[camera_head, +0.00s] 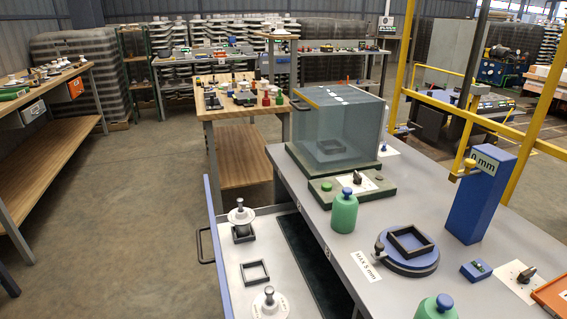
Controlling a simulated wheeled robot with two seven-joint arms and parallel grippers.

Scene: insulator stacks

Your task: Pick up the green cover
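Two green rounded bodies with blue knobs on top could be the green cover; I cannot tell which is meant. One green body (344,214) stands upright on the grey bench, in front of the glass case. Another green body (432,311) is cut off by the bottom edge. A see-through, green-tinted case (320,125) stands on a dark green base (300,160) farther back, with a dark square frame inside it. Neither of my grippers is in view.
An open drawer (213,250) at the left of the bench holds white insulators (240,214) and square frames. A round blue turntable (408,262), a blue post (478,205) and a small blue box (476,270) stand on the bench. Yellow rails (530,172) run behind.

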